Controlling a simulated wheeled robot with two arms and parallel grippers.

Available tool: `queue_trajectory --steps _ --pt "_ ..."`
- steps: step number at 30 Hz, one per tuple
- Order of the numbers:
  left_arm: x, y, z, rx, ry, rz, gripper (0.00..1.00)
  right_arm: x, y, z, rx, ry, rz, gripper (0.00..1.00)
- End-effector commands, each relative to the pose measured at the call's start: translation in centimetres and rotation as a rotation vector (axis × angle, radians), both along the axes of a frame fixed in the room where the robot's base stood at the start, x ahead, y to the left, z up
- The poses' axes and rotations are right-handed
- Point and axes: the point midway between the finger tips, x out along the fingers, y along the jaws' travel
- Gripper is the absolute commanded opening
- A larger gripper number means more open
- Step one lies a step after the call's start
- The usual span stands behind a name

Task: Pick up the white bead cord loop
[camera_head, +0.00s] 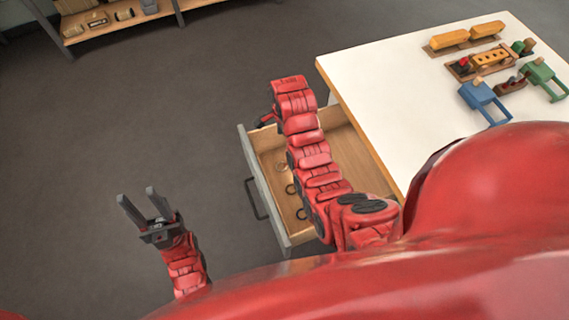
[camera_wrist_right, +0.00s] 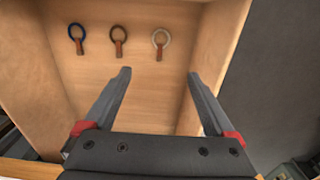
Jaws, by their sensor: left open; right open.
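The white bead cord loop (camera_wrist_right: 168,38) lies in the open drawer with a brown tag (camera_wrist_right: 159,53) below it. It is the rightmost of three loops in the right wrist view, and shows faintly in the head view (camera_head: 283,167). My right gripper (camera_wrist_right: 159,73) is open and empty. Its fingertips point into the drawer, with the white loop beyond the gap between them, apart from both. In the head view my right arm hides most of that gripper. My left gripper (camera_head: 137,195) is open and empty, left of the drawer over the floor.
A dark blue loop (camera_wrist_right: 70,32) and a dark brown loop (camera_wrist_right: 111,32) lie beside the white one. The drawer (camera_head: 264,187) has raised walls and a front handle. A shelf (camera_head: 125,24) stands far back.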

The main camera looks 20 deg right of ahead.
Motion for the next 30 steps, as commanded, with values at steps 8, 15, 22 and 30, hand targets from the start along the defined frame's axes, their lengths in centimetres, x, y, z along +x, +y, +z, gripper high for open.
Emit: queue_trajectory --steps 8,15,22,30 --pt "0.0 0.0 -6.6 0.000 0.001 0.000 0.46 0.1 0.0 -6.7 0.000 -0.004 0.002 0.90" --pt "0.0 0.0 -8.7 0.000 0.001 0.000 0.46 0.0 0.0 -9.7 -0.001 -0.002 0.003 0.90" --pt "0.0 0.0 -8.5 0.000 0.000 0.000 0.46 0.1 0.0 -11.1 -0.001 -0.006 0.002 0.90" --pt "0.0 0.0 -7.6 0.000 0.000 0.000 0.46 -0.2 0.4 -14.0 0.000 0.000 0.003 0.90"
